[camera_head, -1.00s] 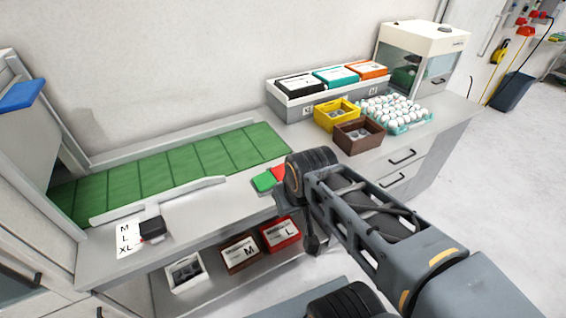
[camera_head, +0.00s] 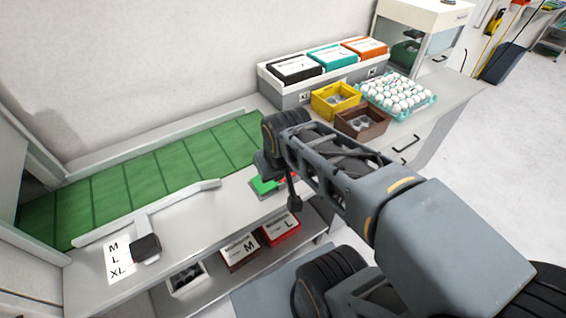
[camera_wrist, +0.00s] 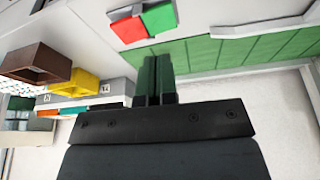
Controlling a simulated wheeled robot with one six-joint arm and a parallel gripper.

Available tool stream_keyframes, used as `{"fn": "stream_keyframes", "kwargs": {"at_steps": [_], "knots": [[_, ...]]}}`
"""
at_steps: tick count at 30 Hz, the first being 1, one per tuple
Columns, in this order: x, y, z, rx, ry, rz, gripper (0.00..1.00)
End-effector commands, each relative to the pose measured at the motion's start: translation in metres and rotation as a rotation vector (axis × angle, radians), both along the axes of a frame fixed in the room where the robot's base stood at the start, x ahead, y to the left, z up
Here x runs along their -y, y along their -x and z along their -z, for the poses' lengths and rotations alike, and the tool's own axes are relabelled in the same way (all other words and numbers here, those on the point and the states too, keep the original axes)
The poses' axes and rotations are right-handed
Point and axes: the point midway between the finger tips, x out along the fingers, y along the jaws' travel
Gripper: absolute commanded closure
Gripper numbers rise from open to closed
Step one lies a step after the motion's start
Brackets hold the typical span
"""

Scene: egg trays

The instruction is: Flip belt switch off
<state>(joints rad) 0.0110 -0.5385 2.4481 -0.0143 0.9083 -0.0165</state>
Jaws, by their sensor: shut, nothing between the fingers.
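The belt switch has a green half (camera_head: 262,187) and a red half.
Yellow box (camera_head: 318,104), brown box (camera_head: 350,128) and egg tray (camera_head: 372,105) stand on the counter to the right. A black scanner-like block (camera_head: 146,248) sits beside a label sheet (camera_head: 118,262). Boxes (camera_head: 240,252) fill the lower shelf.

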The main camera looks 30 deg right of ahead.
Motion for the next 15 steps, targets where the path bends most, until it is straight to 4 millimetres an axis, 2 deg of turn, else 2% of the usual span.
{"fn": "stream_keyframes", "kwargs": {"at_steps": [3,6,12,15], "knots": [[0.012,-0.030,-0.009,-0.068,0.032,-0.009,1.00],[0.024,-0.058,-0.009,-0.129,0.059,-0.025,1.00],[0.050,-0.106,0.004,-0.235,0.097,-0.052,1.00],[0.060,-0.121,0.013,-0.274,0.111,-0.065,1.00]]}}
